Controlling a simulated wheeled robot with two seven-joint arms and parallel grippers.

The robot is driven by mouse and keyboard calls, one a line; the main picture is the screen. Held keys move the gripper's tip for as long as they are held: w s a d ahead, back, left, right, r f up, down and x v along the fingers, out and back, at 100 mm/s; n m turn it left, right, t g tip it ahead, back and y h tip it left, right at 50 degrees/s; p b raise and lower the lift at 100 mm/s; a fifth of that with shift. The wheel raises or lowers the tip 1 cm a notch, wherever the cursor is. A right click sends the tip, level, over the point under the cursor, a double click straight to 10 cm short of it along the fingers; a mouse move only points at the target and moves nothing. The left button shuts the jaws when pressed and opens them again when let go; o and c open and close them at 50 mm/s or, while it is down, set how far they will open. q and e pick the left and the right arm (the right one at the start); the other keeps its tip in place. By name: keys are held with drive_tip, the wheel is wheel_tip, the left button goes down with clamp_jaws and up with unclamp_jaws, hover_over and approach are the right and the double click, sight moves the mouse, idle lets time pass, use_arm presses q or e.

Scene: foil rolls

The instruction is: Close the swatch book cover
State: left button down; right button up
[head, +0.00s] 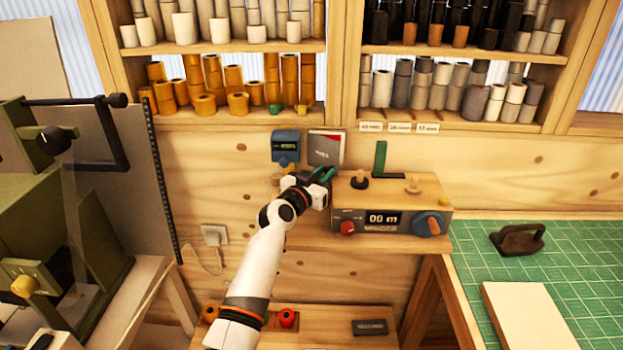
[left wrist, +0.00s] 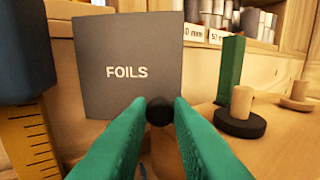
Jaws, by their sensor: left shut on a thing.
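The swatch book (head: 325,148) is at the wall above the bench, with a grey cover and a strip of pale and red edge showing at its top and right. In the left wrist view its grey cover (left wrist: 128,60) faces me and reads FOILS. My left gripper (head: 322,174), with green fingers, is just below the book. In the left wrist view the gripper (left wrist: 160,112) is shut on a small round black knob (left wrist: 160,110) in front of the cover's lower edge. How the knob joins the cover is hidden. My right gripper is out of view.
A blue device (head: 286,146) hangs left of the book. A wooden control box (head: 390,205) with a display, red knob and blue dial stands to the right, with a green upright (head: 380,157) behind pegs on it. Shelves of foil rolls are above.

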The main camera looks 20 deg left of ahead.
use_arm(q)
drive_tip(key=w+n+y+p, duration=0.1)
drive_tip(key=p, duration=0.1)
drive_tip(key=d+n+y+p, duration=0.1)
drive_tip(key=y+p, duration=0.1)
drive_tip(key=shift+w+d+t, duration=0.25)
drive_tip(key=shift+w+t, duration=0.05)
drive_tip(key=shift+w, duration=0.1)
drive_tip(key=c, duration=1.3)
unclamp_jaws()
